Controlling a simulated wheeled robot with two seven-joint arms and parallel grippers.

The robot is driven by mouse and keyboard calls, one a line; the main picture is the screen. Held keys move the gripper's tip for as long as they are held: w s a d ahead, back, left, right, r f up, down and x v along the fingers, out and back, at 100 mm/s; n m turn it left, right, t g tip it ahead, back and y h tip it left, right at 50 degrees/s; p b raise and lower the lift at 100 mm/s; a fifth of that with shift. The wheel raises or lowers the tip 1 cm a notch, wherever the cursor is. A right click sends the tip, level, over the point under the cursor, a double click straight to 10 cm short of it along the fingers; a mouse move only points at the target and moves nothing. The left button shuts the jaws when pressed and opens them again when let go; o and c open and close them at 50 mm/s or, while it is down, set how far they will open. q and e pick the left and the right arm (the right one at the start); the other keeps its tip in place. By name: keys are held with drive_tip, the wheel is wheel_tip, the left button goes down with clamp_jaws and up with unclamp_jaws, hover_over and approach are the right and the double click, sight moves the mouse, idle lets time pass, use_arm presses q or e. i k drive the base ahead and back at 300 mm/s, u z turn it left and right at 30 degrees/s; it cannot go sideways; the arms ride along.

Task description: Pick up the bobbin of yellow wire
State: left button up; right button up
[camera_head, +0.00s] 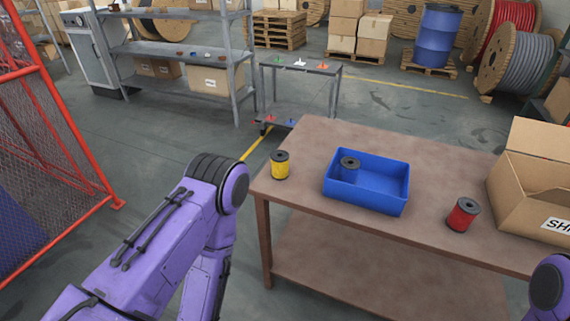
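The bobbin of yellow wire (280,166) stands upright near the left end of the brown table (330,131). It has dark flanges and nothing touches it. My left arm reaches in from the left with its elbow close to the table's left edge; its forearm points down and its gripper is out of view. Only a rounded purple part of my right arm shows at the lower right corner. The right gripper is out of view.
A blue bin (385,203) holding a grey bobbin (349,168) stands right of the yellow one. A red bobbin (462,214) and an open cardboard box (532,192) stand further right. A red mesh fence (62,123) is at left, a grey cart (300,90) behind.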

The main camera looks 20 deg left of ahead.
sight(280, 165)
drive_tip(key=u, duration=2.15)
drive_tip(key=i, duration=1.7)
drive_tip(key=z, duration=1.1)
